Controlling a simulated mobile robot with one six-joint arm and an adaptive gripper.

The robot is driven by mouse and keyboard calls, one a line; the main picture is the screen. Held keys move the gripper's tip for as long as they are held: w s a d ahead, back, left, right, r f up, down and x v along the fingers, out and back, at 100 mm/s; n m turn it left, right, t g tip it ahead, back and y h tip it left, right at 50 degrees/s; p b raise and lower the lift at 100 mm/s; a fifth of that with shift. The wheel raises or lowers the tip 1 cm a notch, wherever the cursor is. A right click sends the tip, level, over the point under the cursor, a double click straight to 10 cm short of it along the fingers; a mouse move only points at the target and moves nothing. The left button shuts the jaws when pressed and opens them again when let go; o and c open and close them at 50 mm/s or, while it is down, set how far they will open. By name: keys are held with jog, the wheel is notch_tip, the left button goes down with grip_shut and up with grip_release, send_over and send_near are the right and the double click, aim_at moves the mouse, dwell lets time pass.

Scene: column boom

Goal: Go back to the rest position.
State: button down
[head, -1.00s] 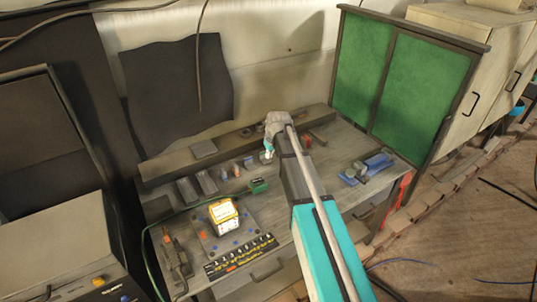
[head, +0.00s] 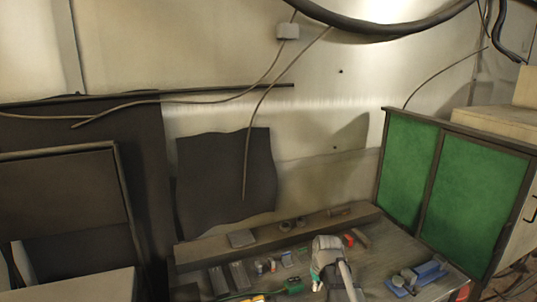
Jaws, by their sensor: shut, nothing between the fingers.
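My gripper (head: 317,283) shows small at the bottom of the head view, at the end of my grey arm. It is shut with nothing held, above the workbench (head: 375,262). The arm's wrist hides part of the bench top behind it. The rest of my arm is cut off by the bottom edge of the picture.
The bench holds a green item (head: 292,286), small blocks and a blue tool (head: 428,272) at right. A green-panelled screen (head: 470,195) stands at the right end. A dark sheet (head: 225,180) hangs behind. Cables (head: 262,95) hang along the wall, with open room before it.

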jog(key=s+d+f+m+g+b, duration=0.1)
jog(key=s+f+m+b, duration=0.1)
jog(key=s, duration=1.1)
jog(key=shift+s+f+h, duration=0.3)
jog(key=shift+s+f, duration=0.05)
jog(key=shift+s, duration=0.05)
jog(key=shift+a, duration=0.1)
